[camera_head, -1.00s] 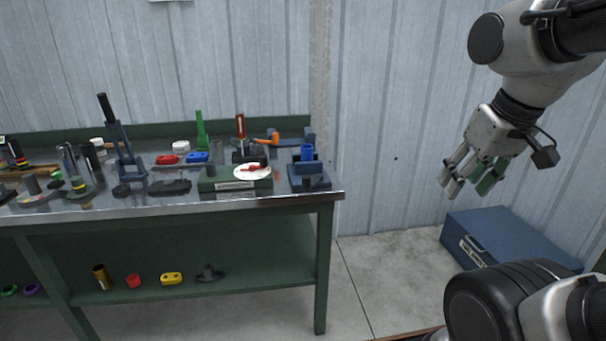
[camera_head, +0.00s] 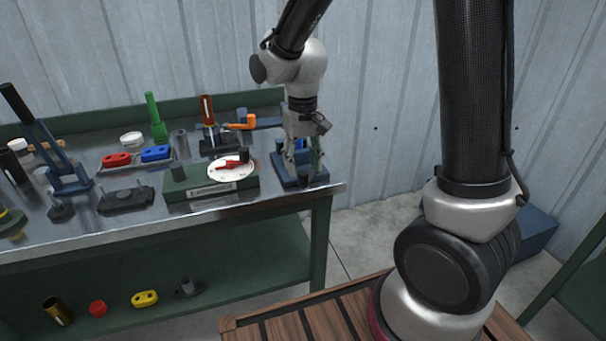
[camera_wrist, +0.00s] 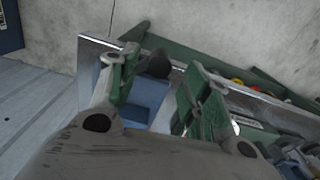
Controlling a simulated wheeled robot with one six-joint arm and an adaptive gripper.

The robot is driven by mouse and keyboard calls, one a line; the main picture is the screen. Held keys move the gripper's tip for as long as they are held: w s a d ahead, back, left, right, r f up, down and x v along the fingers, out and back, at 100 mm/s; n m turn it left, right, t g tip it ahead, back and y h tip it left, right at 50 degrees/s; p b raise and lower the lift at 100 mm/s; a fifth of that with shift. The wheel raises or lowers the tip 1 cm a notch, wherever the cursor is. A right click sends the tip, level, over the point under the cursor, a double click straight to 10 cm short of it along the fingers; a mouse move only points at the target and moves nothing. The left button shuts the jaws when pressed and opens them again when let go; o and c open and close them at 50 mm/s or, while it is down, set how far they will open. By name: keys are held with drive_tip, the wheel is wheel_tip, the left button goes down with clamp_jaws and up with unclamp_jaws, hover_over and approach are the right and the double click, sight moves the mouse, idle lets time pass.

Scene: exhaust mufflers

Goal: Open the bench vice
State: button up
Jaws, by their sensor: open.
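My gripper (camera_head: 300,168) is open at the right end of the bench, over a blue block fixture (camera_head: 308,182). In the wrist view its fingers (camera_wrist: 160,88) stand apart on both sides of the blue block (camera_wrist: 150,100), with a dark round part (camera_wrist: 158,65) at its far end. I cannot tell whether the fingers touch it. The fingers partly hide the fixture's upright blue part. A blue-grey device with an orange handle (camera_head: 244,122) lies behind it at the back of the bench. I cannot tell for sure which of the two is the bench vice.
Left of my gripper stands a green box with a white dial and red pointer (camera_head: 230,168). Red (camera_head: 117,160) and blue (camera_head: 157,153) blocks and a tall lever tool (camera_head: 40,135) are farther left. The bench's metal edge (camera_head: 150,224) runs along the front.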

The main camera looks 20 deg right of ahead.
sight(303, 172)
drive_tip(key=shift+f, duration=2)
clamp_jaws()
